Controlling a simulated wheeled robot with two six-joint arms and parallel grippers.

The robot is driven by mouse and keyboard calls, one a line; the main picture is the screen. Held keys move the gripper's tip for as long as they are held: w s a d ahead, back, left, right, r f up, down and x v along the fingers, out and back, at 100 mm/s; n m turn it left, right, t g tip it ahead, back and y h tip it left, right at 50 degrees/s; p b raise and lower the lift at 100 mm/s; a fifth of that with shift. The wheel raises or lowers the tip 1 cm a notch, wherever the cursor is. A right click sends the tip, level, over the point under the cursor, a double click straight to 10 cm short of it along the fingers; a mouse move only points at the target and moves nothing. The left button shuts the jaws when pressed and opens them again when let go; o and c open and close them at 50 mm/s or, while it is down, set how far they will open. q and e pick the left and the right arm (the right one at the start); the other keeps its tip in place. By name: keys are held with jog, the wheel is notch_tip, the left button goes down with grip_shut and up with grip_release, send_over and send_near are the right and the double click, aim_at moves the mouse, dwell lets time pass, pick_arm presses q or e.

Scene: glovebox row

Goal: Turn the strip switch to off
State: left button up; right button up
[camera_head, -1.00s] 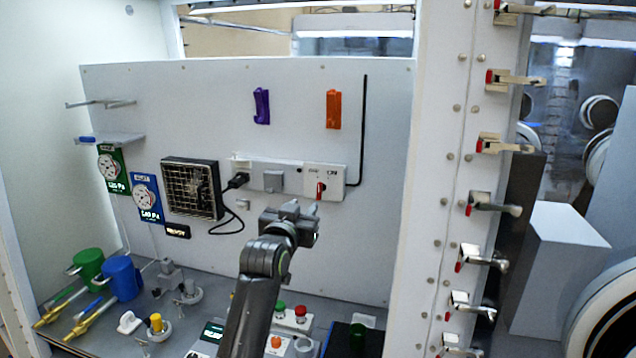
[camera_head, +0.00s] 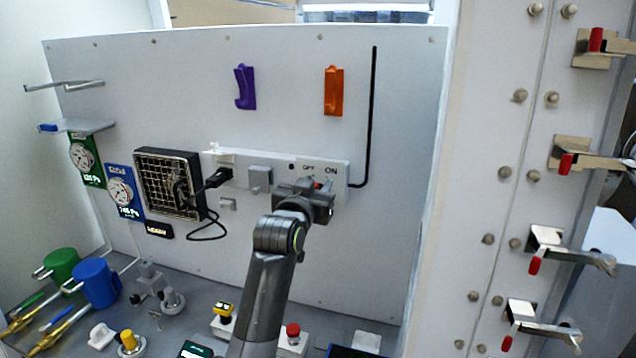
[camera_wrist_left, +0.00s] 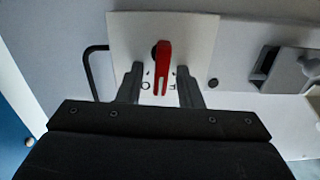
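The strip switch is a red lever (camera_wrist_left: 163,65) on the white end plate (camera_wrist_left: 190,30) of the power strip. In the head view, the plate carries the labels OFF and ON, and my gripper mostly hides the lever. In the wrist view, the lever partly covers lettering, so I cannot tell which label it points to. My left gripper (camera_head: 318,188) is at the plate. Its two fingers are open, one on each side of the lever, with visible gaps in the wrist view (camera_wrist_left: 160,82). My right gripper is not in view.
A black plug (camera_head: 218,177) and a grey block (camera_head: 259,178) sit on the strip to the left. A black cable (camera_head: 372,120) runs up on its right. Purple (camera_head: 245,88) and orange (camera_head: 333,92) holders hang above. A red button (camera_head: 293,330) stands on the bench below.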

pick_arm(q)
jog(key=shift+s+a+r, duration=0.1)
jog(key=shift+s+r, duration=0.05)
jog(key=shift+s, duration=0.15)
jog(key=shift+c, duration=1.4)
grip_shut()
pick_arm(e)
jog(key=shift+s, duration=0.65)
pick_arm(q)
jog(key=shift+w+n+p, duration=0.1)
jog(key=shift+n+p, duration=0.2)
jog(key=shift+p, duration=0.05)
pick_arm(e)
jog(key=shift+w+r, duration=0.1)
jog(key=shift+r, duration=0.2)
pick_arm(q)
jog(key=shift+o, duration=1.4)
grip_release()
jog(key=shift+w, duration=0.1)
